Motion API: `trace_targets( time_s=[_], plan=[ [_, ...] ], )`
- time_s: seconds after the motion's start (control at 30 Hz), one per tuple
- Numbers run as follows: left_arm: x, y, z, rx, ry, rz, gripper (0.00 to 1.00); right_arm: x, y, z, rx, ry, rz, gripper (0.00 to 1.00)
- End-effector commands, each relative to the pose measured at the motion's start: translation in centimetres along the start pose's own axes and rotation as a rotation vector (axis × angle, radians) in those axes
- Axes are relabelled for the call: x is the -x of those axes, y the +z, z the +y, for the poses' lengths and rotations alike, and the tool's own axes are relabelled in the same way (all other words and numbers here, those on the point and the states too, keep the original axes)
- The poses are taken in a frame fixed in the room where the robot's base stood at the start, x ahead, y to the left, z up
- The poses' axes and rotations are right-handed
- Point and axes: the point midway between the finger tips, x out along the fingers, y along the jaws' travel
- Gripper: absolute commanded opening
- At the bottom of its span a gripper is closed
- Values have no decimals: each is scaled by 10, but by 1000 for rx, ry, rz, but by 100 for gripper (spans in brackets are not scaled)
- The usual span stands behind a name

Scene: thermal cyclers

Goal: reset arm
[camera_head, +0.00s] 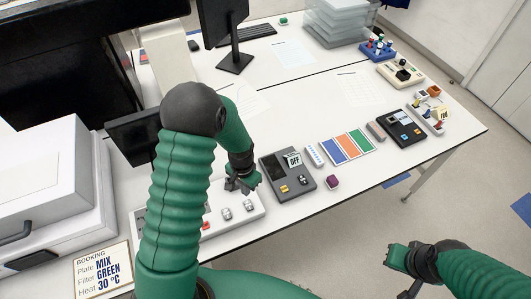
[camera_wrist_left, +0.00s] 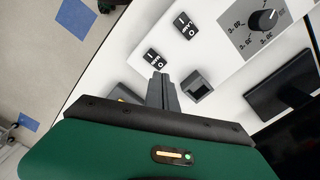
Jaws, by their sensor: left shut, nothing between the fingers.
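My left arm comes in green from the left in the head view. Its gripper (camera_head: 243,184) is over the back edge of a white control panel (camera_head: 262,208). In the left wrist view the left gripper's fingers (camera_wrist_left: 163,90) are together with nothing between them. They point at the panel (camera_wrist_left: 222,75) near two rocker switches (camera_wrist_left: 185,25) and a small dark square part (camera_wrist_left: 196,86). My right gripper (camera_head: 402,268) hangs over the floor at the lower right, off the table. Its finger gap is unclear.
A grey device with an OFF display (camera_head: 287,175) stands right of the panel. Beyond it lie a striped colour mat (camera_head: 347,146) and a black device (camera_head: 402,128). A monitor (camera_head: 134,135) and a BOOKING sign (camera_head: 103,270) are left. The table's middle has papers and free room.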

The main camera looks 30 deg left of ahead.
Motion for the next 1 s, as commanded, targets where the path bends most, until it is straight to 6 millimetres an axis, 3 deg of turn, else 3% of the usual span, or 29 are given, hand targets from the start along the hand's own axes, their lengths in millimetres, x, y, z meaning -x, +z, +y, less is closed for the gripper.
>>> trace_targets(
  time_s=[0.07,0.17,0.27,0.4,0.5,0.63,1.0],
  plan=[
    [-1,0,0,0,0,1,0,-2,0,0,0,0,0,0],
    [-7,1,8,10,-8,21,0,-24,5,0,0,0,1,0],
    [-14,10,28,43,-22,69,0,-71,17,0,0,0,0,0],
    [-24,40,62,111,-31,155,0,-136,32,0,0,0,-1,0],
    [-30,62,80,150,-27,202,0,-162,39,0,0,0,-1,0],
    [-29,76,90,178,-22,231,0,-172,40,0,0,0,0,0],
    [-27,78,91,182,-21,232,0,-170,40,0,0,0,0,0]
  ],
)
